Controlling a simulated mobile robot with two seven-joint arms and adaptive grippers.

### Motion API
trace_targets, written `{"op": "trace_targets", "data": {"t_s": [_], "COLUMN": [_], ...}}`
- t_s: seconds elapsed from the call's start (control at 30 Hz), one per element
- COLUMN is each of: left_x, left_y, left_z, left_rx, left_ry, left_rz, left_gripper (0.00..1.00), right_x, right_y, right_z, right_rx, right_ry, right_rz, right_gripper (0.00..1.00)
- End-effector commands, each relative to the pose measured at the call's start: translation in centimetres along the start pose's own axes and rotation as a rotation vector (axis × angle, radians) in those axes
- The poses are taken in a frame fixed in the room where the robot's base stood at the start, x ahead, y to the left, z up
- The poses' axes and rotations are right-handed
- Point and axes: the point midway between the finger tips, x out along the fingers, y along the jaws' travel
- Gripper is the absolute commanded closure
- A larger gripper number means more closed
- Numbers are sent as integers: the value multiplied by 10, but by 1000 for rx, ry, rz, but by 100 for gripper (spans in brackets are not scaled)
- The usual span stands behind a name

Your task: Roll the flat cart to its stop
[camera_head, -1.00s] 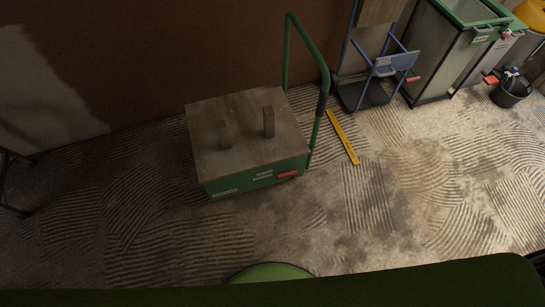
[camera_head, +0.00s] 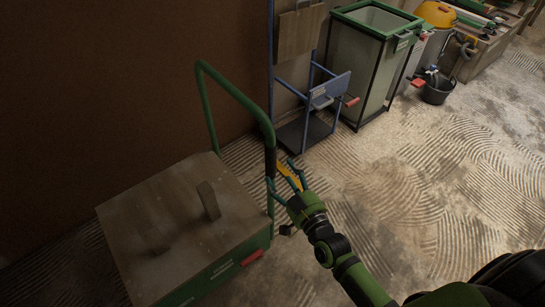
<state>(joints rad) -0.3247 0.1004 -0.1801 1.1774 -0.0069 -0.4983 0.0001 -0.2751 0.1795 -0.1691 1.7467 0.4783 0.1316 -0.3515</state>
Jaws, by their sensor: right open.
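The flat cart (camera_head: 165,228) is a green box-sided cart with a worn wooden top at the lower left. Two short wooden blocks stand on the top. Its green tube handle (camera_head: 233,92) rises at the far side, with a black grip sleeve (camera_head: 270,161) on the near post. My right gripper (camera_head: 280,174) is open beside this sleeve, its fingers pointing toward the post. I cannot tell whether they touch it. The yellow floor strip (camera_head: 286,173) shows between the fingers and is mostly hidden. My left gripper is not in view.
A blue hand truck (camera_head: 325,95) stands at the wall behind the handle. A green-framed bin (camera_head: 365,52), a black bucket (camera_head: 437,90) and a yellow-topped machine (camera_head: 437,15) stand to its right. The floor at right is bare, with combed ridges.

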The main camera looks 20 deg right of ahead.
Motion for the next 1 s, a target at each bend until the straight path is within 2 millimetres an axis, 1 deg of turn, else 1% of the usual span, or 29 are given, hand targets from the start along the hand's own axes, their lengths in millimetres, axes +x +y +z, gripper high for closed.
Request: {"op": "trace_targets", "data": {"t_s": [0.1, 0.3, 0.43, 0.6, 0.83, 0.87, 0.9, 0.97, 1.0], "left_x": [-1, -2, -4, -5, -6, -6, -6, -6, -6], "left_y": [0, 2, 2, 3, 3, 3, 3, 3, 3], "left_z": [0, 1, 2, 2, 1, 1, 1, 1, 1], "left_rx": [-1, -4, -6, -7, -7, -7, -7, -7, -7], "left_ry": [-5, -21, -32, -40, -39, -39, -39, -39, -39], "left_rz": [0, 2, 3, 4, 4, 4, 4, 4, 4], "left_gripper": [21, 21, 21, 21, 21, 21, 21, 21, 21], "right_x": [12, 44, 60, 69, 70, 70, 70, 69, 69], "right_y": [0, 0, 0, 0, 0, 0, 0, 0, 0], "right_z": [-3, -3, -2, -3, -2, -2, -2, -2, -2], "right_rx": [2, 0, 2, 1, 1, 1, 1, 1, 1], "right_ry": [9, 7, 6, 4, 3, 3, 3, 3, 3], "right_rz": [1, 1, 1, 1, 1, 1, 1, 1, 1], "right_gripper": [31, 31, 31, 31, 31, 39, 55, 79, 95]}}
